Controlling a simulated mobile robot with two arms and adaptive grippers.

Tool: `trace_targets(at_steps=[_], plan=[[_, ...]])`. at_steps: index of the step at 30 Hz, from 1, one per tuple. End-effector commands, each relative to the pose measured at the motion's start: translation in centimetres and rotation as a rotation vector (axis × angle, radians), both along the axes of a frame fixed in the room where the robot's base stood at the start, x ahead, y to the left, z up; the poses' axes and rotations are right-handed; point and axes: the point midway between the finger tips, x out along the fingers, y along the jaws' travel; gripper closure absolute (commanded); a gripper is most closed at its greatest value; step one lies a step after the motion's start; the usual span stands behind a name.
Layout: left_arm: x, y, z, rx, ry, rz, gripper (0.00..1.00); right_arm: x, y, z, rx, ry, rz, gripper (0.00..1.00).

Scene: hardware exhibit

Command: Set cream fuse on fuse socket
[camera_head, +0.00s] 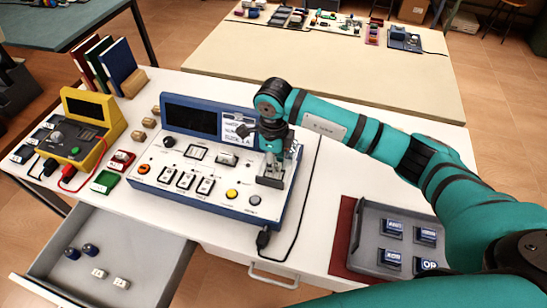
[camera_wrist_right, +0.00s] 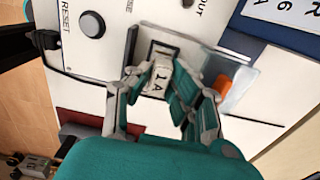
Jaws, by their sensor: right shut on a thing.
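My right gripper (camera_head: 271,170) is over the right end of the blue-framed control panel (camera_head: 215,180). In the right wrist view the gripper (camera_wrist_right: 157,88) is shut on a cream fuse (camera_wrist_right: 160,76) marked "1A". The fuse is at the fuse socket (camera_wrist_right: 168,45), a pale plate with a dark border. I cannot tell whether the fuse is seated or just above it. In the head view the gripper hides the fuse and most of the socket. My left gripper is not in view.
An open grey drawer (camera_head: 160,246) at front left holds two cream fuses (camera_head: 98,272) and two dark blue parts (camera_head: 90,249). A yellow meter (camera_head: 98,110) stands left of the panel. A grey tray (camera_head: 372,220) with several blue blocks lies right. A black cable (camera_head: 297,205) runs between.

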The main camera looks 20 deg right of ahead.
Motion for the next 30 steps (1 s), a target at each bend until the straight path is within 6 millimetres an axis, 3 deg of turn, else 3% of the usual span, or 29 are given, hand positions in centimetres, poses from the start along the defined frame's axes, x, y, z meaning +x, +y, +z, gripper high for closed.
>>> trace_targets(at_steps=[6, 30], plan=[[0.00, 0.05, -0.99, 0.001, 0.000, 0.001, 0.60, 0.03, 0.01, -1.59, 0.000, -0.001, 0.000, 1.00], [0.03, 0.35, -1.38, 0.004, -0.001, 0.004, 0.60, 0.04, 0.05, -1.66, 0.000, -0.001, 0.002, 1.00]])
